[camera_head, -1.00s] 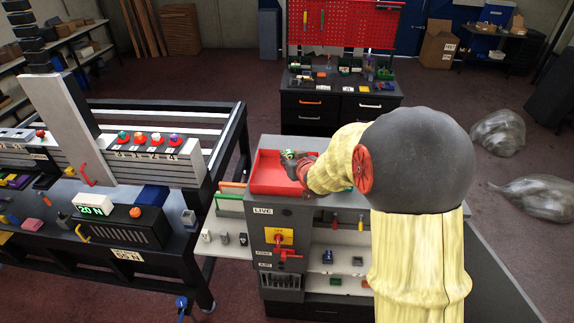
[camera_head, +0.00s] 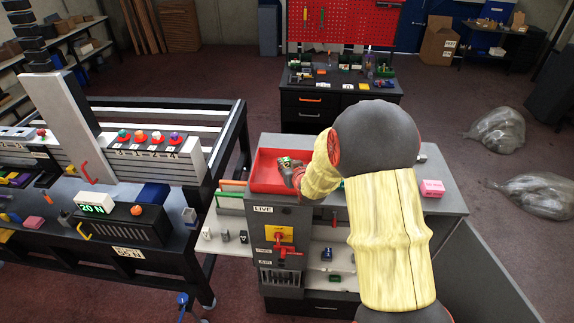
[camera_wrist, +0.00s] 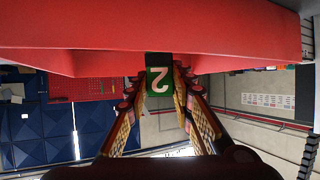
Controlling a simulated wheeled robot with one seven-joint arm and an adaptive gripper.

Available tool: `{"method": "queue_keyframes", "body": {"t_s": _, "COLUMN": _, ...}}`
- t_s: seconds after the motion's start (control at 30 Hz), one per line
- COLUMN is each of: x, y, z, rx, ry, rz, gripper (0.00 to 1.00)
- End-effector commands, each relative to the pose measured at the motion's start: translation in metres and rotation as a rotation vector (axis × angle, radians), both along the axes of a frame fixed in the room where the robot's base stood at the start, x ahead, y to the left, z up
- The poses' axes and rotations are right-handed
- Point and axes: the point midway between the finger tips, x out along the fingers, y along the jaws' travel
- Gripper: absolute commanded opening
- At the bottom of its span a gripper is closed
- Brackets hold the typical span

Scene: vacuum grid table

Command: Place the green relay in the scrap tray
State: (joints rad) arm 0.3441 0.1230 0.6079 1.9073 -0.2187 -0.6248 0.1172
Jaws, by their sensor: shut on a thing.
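The red tray (camera_head: 264,177) sits on the left part of the grey cabinet's top. My gripper (camera_head: 288,166) is over the tray, reaching in from the right. It is shut on a green relay (camera_wrist: 158,80) with a white "2" on its face, seen between the two fingers in the wrist view. In the head view the relay is small and partly hidden by the fingers. The tray's red wall (camera_wrist: 160,30) fills the top of the wrist view, close to the relay; I cannot tell whether they touch.
A pink box (camera_head: 432,188) stands on the cabinet top to the right, beyond my arm. The front shelf below holds small parts, including a blue one (camera_head: 327,254) and a green one (camera_head: 336,278). A red-handled switch panel (camera_head: 281,245) faces front. A large workbench stands left.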

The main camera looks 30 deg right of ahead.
Motion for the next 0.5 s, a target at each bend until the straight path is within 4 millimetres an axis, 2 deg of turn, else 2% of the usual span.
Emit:
{"method": "queue_keyframes", "body": {"t_s": 0.07, "x": 0.0001, "y": 0.0000, "z": -0.0030, "rx": 0.000, "ry": 0.000, "rz": 0.000, "gripper": 0.00}}
{"method": "queue_keyframes", "body": {"t_s": 0.1, "x": -0.0001, "y": 0.0000, "z": -0.0030, "rx": 0.000, "ry": 0.001, "rz": 0.000, "gripper": 0.25}}
{"method": "queue_keyframes", "body": {"t_s": 0.4, "x": -0.0001, "y": 0.0000, "z": -0.0020, "rx": 0.000, "ry": 0.000, "rz": 0.000, "gripper": 0.42}}
{"method": "queue_keyframes", "body": {"t_s": 0.5, "x": -0.0001, "y": 0.0000, "z": -0.0020, "rx": 0.000, "ry": 0.000, "rz": 0.000, "gripper": 0.42}}
